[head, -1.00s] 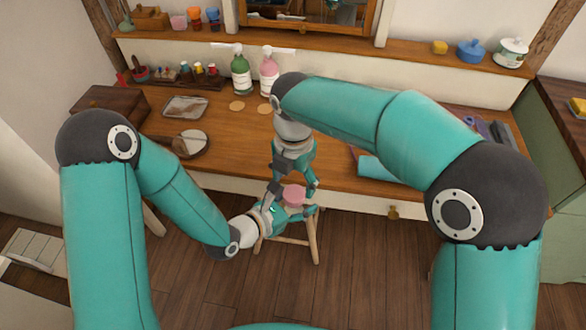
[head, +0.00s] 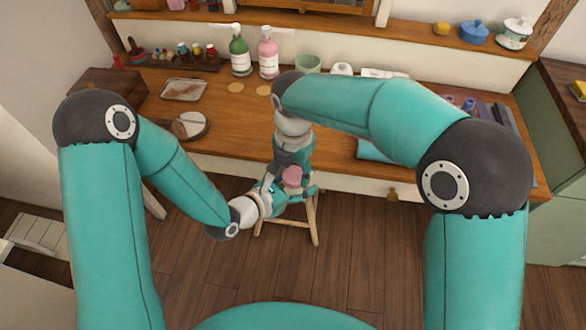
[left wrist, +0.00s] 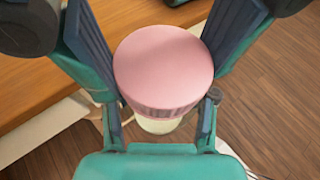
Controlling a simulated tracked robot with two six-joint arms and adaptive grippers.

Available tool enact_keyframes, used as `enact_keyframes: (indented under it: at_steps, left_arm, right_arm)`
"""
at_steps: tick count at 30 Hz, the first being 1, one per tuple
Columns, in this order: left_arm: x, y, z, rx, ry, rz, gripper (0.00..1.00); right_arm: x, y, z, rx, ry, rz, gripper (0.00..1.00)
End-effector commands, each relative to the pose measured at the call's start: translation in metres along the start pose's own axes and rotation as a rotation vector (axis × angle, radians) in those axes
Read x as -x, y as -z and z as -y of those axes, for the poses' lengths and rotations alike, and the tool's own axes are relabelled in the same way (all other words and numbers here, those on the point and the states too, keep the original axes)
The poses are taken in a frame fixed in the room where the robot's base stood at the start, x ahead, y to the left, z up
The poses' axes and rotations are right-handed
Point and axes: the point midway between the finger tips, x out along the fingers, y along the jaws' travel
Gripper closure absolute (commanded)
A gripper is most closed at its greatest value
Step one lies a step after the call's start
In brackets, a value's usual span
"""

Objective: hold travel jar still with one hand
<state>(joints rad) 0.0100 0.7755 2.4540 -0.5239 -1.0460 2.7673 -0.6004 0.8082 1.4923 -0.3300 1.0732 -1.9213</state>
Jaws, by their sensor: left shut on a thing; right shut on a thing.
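The travel jar has a pink lid (head: 292,177) and shows low in the middle of the head view, above a small wooden stool (head: 315,220). In the left wrist view, the lid (left wrist: 163,65) fills the centre, with a sliver of the pale jar body (left wrist: 158,125) below it. My left gripper (head: 285,195) reaches in from the left and is shut on the jar, low on it. My right gripper (head: 290,165) comes down from above with its fingers at the pink lid, shut on it. The fingers partly hide the jar, and I cannot tell whether it touches the stool.
The wooden desk (head: 235,130) stands behind the jar. It holds a green bottle (head: 239,55), a pink bottle (head: 268,55), a tray (head: 184,89) and a round mirror-like dish (head: 190,125). A green cabinet (head: 560,190) stands at the right. The floor (head: 270,265) before the stool looks clear.

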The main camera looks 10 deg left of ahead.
Motion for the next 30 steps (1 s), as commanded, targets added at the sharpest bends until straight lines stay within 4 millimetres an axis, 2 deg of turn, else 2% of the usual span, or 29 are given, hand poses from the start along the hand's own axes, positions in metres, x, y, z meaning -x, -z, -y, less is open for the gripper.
enact_keyframes:
  at_steps: [5,8,18,21,25,30]
  left_arm:
    - [-0.0001,-0.0008,0.0015,-0.003,0.004,0.002,1.0]
    - [-0.0001,-0.0008,0.0017,-0.004,0.005,0.002,1.0]
    - [-0.0001,-0.0008,0.0026,-0.005,0.007,0.002,1.0]
    - [-0.0001,-0.0007,0.0029,-0.006,0.008,0.002,1.0]
    - [-0.0001,-0.0007,0.0033,-0.006,0.009,0.001,1.0]
    - [0.0,-0.0006,0.0038,-0.007,0.011,0.001,1.0]
  right_arm:
    - [0.0004,0.0002,-0.0015,-0.041,-0.005,0.001,0.91]
    - [0.0004,0.0002,-0.0017,-0.161,-0.005,0.0,0.91]
    - [0.0,-0.0001,-0.002,-0.873,-0.006,-0.003,0.91]
    - [0.0,-0.0002,-0.0021,-1.026,-0.006,-0.003,0.91]
    - [0.0,-0.0004,-0.0023,-1.124,-0.007,-0.004,0.91]
    - [0.0,-0.0005,-0.0024,-1.136,-0.007,-0.004,0.91]
